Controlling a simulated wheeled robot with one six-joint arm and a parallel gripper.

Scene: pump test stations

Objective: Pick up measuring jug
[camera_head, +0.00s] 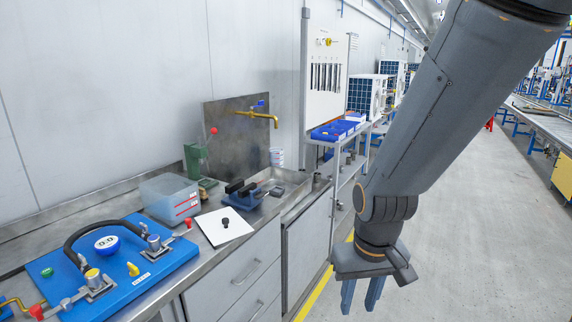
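No thing can be plainly told as the measuring jug. A small white vessel with faint markings (277,157) stands at the back of the counter by the sink, too small to make out well. A clear tank with red marks (168,198) stands nearer, behind the blue pump board. My gripper (361,294) hangs down in front of the counter's right end, over the floor. Its two blue fingers are apart with nothing between them. It is well to the right of and nearer than both vessels.
The blue board (115,262) with a gauge, hose and valves fills the near left counter. A white card with a black knob (224,225), a green hand press (197,160) and a brass tap (257,115) stand around. Shelving (352,180) is behind my arm. The floor (455,230) at right is clear.

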